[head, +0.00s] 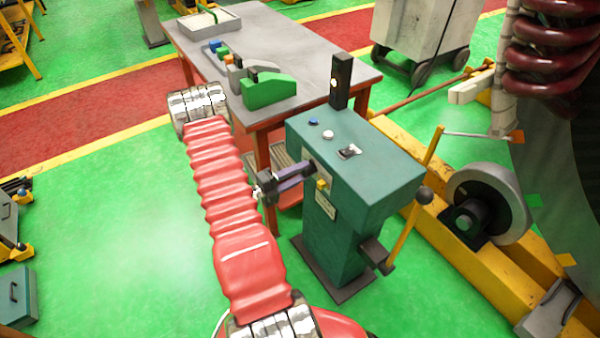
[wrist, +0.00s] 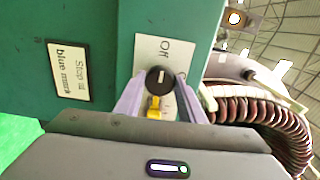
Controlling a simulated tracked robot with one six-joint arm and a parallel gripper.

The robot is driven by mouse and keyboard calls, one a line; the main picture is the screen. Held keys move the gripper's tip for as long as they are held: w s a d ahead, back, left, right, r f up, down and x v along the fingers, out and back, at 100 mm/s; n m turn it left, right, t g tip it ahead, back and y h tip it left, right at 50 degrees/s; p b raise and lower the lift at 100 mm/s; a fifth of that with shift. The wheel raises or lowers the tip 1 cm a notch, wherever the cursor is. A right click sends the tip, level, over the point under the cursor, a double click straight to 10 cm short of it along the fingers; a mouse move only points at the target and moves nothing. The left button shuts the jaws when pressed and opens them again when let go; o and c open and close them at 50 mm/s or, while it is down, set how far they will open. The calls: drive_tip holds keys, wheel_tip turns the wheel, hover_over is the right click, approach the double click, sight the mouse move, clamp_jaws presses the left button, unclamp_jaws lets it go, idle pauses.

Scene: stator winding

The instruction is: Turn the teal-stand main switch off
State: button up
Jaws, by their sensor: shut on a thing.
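The teal stand (head: 350,150) stands upright right of centre in the head view, and its teal face (wrist: 60,35) fills the upper left of the wrist view. On that face a round black switch knob (wrist: 159,76) with a white pointer line sits on a pale plate (wrist: 165,48) reading "Off". The pointer runs roughly up and down in the wrist view. My gripper (head: 308,168) reaches the stand's front face, and its purple fingers (wrist: 158,88) are shut on the knob from both sides. A yellow piece (wrist: 154,106) shows between the fingers.
A label (wrist: 69,71) reading "Stop at blue mark" is beside the switch. A grey table (head: 320,50) is behind; green floor lies left.

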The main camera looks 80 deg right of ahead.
drive_tip(key=shift+w+f, duration=0.1)
drive_tip(key=shift+f, duration=0.1)
drive_tip(key=o, duration=1.1)
drive_tip(key=shift+r, duration=0.1)
drive_tip(key=shift+c, duration=0.2)
drive_tip(key=v, duration=1.3)
drive_tip(key=shift+w+a, duration=0.3)
